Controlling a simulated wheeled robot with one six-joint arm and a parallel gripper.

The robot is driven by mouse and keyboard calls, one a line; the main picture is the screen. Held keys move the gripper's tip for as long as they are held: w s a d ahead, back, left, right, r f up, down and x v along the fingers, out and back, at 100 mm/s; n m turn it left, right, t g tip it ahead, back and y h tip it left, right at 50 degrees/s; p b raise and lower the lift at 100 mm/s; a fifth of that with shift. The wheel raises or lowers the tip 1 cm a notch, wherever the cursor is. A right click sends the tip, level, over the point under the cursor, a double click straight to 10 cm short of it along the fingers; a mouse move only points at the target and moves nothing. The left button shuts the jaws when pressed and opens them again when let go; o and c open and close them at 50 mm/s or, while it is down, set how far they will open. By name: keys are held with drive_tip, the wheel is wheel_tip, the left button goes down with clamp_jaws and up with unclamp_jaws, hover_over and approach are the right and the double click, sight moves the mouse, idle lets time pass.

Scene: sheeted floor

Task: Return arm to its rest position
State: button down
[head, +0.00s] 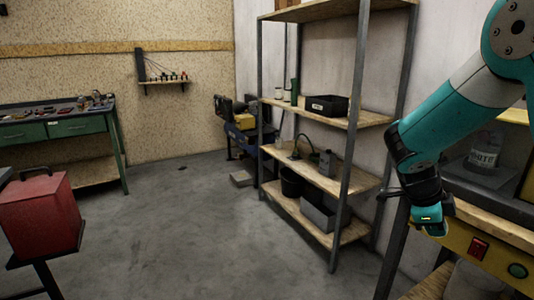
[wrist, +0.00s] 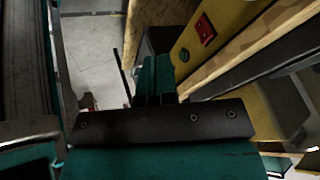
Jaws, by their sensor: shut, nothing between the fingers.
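My arm (head: 450,118) reaches in from the upper right in the head view, teal and grey, bent downward. My gripper (head: 432,222) hangs at its lower end, in front of the yellow panel of a workbench. In the wrist view my gripper (wrist: 154,80) shows its teal fingers together, with nothing between them. Its far side is hidden in the head view.
The workbench (head: 464,238) with red and green buttons stands close behind my gripper. A metal shelf (head: 350,125) with wooden boards stands left of it. A red box (head: 40,215) is at the left. The middle floor (head: 180,235) is clear.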

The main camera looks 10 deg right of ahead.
drive_tip(key=s+a+r+n+t+y+p, duration=0.1)
drive_tip(key=s+a+r+n+y+p, duration=0.2)
drive_tip(key=a+r+n, duration=0.45)
drive_tip(key=s+a+r+n+t+y+p, duration=0.1)
drive_tip(key=s+a+r+n+y+p, duration=0.25)
drive_tip(key=a+n, duration=0.75)
drive_tip(key=s+a+r+n+y, duration=0.2)
drive_tip(key=s+a+r+n, duration=0.1)
drive_tip(key=s+a+n, duration=0.2)
drive_tip(key=s+a+r+n+g+y+p, duration=0.1)
drive_tip(key=s+a+r+n, duration=0.3)
drive_tip(key=s+n, duration=0.5)
drive_tip(key=shift+s+a+n+y, duration=0.25)
drive_tip(key=shift+a+n+y, duration=0.1)
drive_tip(key=shift+a+n, duration=0.25)
drive_tip(key=shift+d, duration=0.1)
